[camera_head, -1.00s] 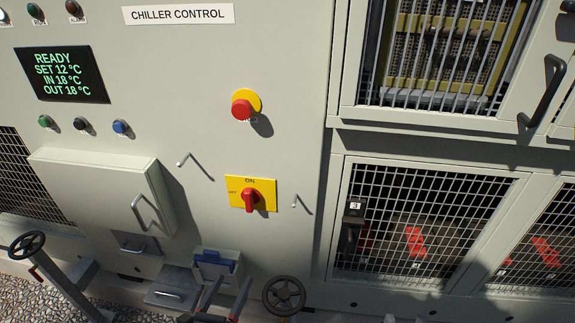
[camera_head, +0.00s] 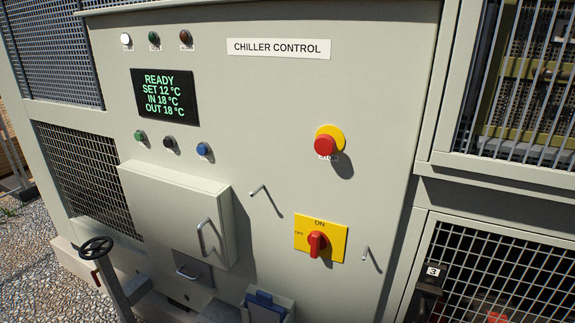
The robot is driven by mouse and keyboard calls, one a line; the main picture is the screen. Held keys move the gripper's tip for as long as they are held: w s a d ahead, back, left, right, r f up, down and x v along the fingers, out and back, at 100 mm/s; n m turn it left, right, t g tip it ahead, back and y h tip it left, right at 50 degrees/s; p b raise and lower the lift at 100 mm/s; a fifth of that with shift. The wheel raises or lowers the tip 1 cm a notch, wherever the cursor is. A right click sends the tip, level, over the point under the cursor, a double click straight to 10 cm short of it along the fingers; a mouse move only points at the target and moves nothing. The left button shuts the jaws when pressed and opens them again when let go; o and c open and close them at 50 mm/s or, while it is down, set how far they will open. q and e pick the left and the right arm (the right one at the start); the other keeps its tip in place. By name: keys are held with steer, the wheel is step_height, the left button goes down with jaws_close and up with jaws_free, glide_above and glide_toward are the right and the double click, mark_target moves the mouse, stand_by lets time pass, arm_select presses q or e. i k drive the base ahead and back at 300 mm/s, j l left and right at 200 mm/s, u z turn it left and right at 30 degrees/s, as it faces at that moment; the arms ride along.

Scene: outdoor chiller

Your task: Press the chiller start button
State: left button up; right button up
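The chiller control panel (camera_head: 370,130) fills the middle of the head view. A green button (camera_head: 140,135), a black button (camera_head: 170,142) and a blue button (camera_head: 203,149) sit in a row under the display (camera_head: 165,97). Their small labels are not legible, so I cannot read which is marked start. The display reads READY, SET 12 °C, IN 18 °C, OUT 18 °C. Neither of my grippers shows in the view.
A red mushroom button (camera_head: 324,145) on yellow is at right. Below it, a red rotary switch (camera_head: 317,243) stands upright towards ON. A protruding box (camera_head: 175,215) with a handle lies below the buttons. A handwheel (camera_head: 95,247) stands at lower left.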

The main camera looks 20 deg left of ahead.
mark_target(138, 137)
steer(key=u, duration=1.6)
